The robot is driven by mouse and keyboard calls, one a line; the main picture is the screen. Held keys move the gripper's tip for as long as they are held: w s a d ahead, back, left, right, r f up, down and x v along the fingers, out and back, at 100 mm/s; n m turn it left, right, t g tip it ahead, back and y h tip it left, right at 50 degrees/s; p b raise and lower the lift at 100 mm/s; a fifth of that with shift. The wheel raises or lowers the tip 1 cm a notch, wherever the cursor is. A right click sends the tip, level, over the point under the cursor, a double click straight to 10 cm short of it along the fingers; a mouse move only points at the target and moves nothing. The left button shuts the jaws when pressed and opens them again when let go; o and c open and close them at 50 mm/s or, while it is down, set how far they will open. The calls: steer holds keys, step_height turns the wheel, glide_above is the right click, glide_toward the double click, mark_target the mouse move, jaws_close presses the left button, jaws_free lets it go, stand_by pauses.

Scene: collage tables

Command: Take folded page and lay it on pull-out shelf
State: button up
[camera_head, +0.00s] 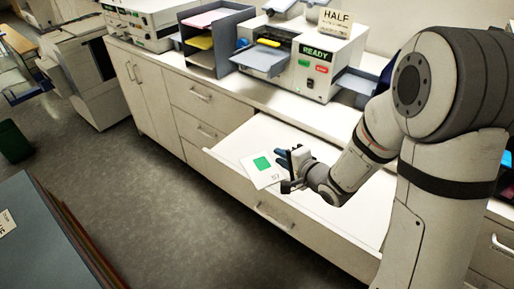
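The folded page (259,177) is white with a green square and small dark markings. It shows over the pull-out shelf (240,140), a white surface extending from the cabinet front. My gripper (284,174) is at the page's right edge, with dark finger parts above and below that edge in the picture. Whether the fingers grip the page, and whether it lies flat on the shelf or just above it, cannot be told. My arm covers the shelf's right part.
A machine marked READY (312,75) with a HALF sign (336,20) stands on the counter behind the shelf. A grey paper rack (205,60) is left of it. A dark table (40,255) is at front left. Bare shelf shows behind the page.

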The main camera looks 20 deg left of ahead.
steer(key=d+r+n+h+b, duration=0.35)
steer(key=d+h, duration=0.45)
steer(key=d, duration=0.7)
steer(key=s+d+n+g+h+b, duration=0.1)
steer(key=s+d, duration=0.3)
steer(key=s, duration=0.6)
steer(key=s+d+r+n+g+h+b, duration=0.1)
steer(key=s+d+n+g+b, duration=0.1)
steer(key=s, duration=0.8)
steer(key=d+n+g, duration=0.1)
steer(key=d+g, duration=0.1)
steer(key=shift+d+r+n+g, duration=0.3)
steer(key=shift+n, duration=0.05)
steer(key=shift+s, duration=0.1)
